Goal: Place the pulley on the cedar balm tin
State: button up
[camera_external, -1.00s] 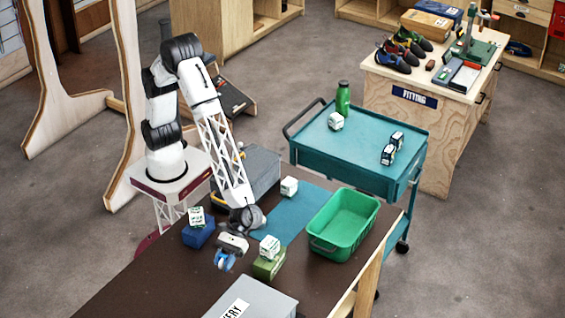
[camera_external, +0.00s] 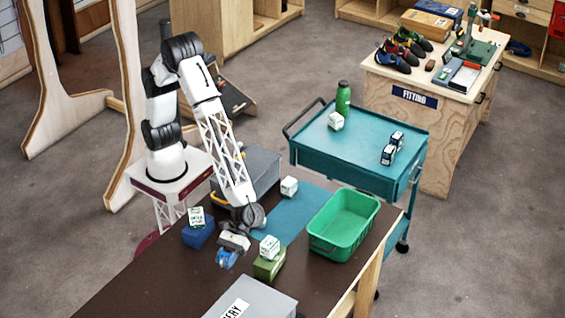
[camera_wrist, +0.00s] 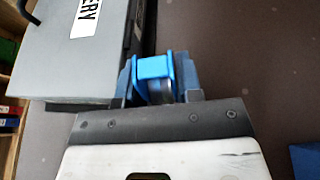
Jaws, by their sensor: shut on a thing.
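A blue pulley (camera_external: 227,258) is held between the fingers of my gripper (camera_external: 228,253), over the front part of the dark table. The wrist view shows the pulley (camera_wrist: 153,69) between the two fingertips (camera_wrist: 158,82), its lower part hidden. A green block-shaped tin (camera_external: 268,267) stands just right of the gripper with a white printed cube (camera_external: 270,245) on it. A blue block-shaped tin (camera_external: 198,236) stands to the left with another white printed cube (camera_external: 196,216) on it. I cannot read which one is the cedar balm tin. The pulley is apart from both.
A grey lettered case (camera_external: 255,300) lies at the table's front and shows in the wrist view (camera_wrist: 85,60). A green bin (camera_external: 343,225), a teal mat (camera_external: 285,221), a white cube (camera_external: 289,186) and a grey box (camera_external: 258,165) are farther back. Bare table lies at front left.

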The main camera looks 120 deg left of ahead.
jog(key=s+a+r, duration=0.2)
jog(key=a, duration=1.5)
jog(key=r+m+g, duration=0.1)
jog(key=r+g, duration=0.1)
send_over(259, 222)
jog(key=s+a, duration=0.1)
jog(key=shift+a+f, duration=0.1)
jog(key=shift+a, duration=0.1)
jog(key=shift+f, duration=0.1)
jog(key=shift+f, duration=3.05)
jog(key=shift+f, duration=0.15)
jog(key=shift+f, duration=1.7)
jog(key=shift+f, duration=0.2)
jog(key=o, duration=0.9)
